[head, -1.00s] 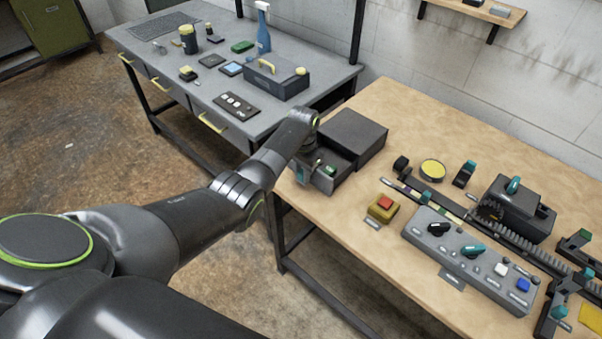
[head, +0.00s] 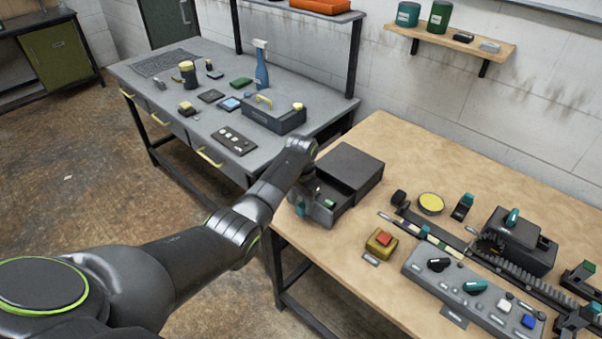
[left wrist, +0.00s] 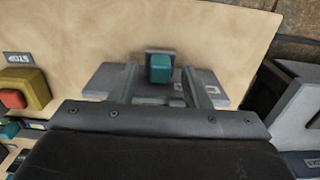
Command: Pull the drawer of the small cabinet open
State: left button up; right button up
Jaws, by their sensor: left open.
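The small dark cabinet (head: 350,163) stands at the left end of the wooden table in the head view. Its grey drawer (head: 327,216) stands out from the cabinet toward the lower left, with a dark open top and a small green part (head: 329,203) showing. My left gripper (head: 304,192) is low at the drawer's left side; its tips are hard to make out there. In the left wrist view its two fingers (left wrist: 164,88) are apart, and a teal block (left wrist: 159,68) shows between them. I cannot tell whether they touch it. My right gripper is not in view.
A yellow box with a red button (head: 382,241) stands right of the drawer, also seen in the left wrist view (left wrist: 22,95). A grey control panel (head: 470,290) lies farther right. A grey workbench (head: 205,125) stands to the left, past a gap. Table between drawer and button is clear.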

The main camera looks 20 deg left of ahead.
pick_arm(q)
notch_tip(320, 180, up, 15)
jog(key=p, duration=0.1)
dwell(0.5)
